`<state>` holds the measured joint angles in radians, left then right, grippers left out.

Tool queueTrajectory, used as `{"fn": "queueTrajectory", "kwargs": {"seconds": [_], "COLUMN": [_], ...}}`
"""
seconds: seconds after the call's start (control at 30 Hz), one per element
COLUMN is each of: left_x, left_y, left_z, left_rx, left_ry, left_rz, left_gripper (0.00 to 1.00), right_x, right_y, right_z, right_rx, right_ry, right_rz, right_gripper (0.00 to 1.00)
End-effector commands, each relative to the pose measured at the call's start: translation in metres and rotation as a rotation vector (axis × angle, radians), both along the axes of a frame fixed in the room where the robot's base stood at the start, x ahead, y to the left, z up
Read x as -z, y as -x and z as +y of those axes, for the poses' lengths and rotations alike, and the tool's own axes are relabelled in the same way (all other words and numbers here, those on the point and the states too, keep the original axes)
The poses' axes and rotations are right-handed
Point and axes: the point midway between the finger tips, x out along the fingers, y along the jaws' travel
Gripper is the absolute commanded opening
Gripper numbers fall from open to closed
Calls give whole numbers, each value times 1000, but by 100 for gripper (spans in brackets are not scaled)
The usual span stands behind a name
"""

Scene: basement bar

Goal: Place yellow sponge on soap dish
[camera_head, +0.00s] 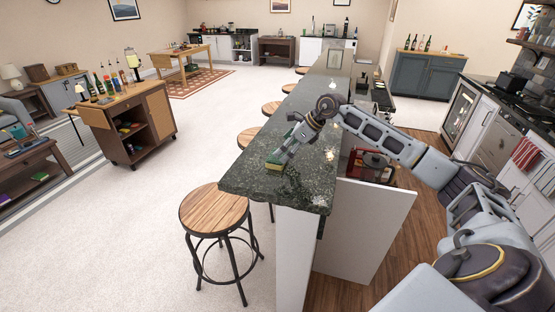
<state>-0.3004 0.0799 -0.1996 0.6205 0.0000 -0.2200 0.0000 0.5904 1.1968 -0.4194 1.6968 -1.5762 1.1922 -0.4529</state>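A small yellow sponge with a green layer (274,165) shows at the left edge of the dark green stone bar counter (300,190). My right gripper (283,155) reaches in from the right over the counter and points down and left, with its fingertips at the sponge. The fingers and sponge overlap in the picture. I cannot tell whether the fingers are closed on it, or whether it rests on the stone. I cannot make out a soap dish. My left gripper is not in view.
Wooden stools (213,210) line the counter's left side. A red appliance (372,166) stands behind the counter under my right arm. A wooden cart with bottles (128,128) stands at the left. The near counter end and the floor at left are clear.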

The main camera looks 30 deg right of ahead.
Motion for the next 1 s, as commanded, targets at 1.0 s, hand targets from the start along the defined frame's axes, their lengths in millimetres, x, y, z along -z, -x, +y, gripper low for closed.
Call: {"fn": "queueTrajectory", "kwargs": {"seconds": [1.0], "left_x": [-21], "left_y": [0], "left_z": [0], "left_rx": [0], "left_ry": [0], "left_rz": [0], "left_gripper": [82], "right_x": [43], "right_y": [-25], "right_z": [16], "right_rx": [0], "right_ry": [0], "right_rz": [0], "right_gripper": [100]}}
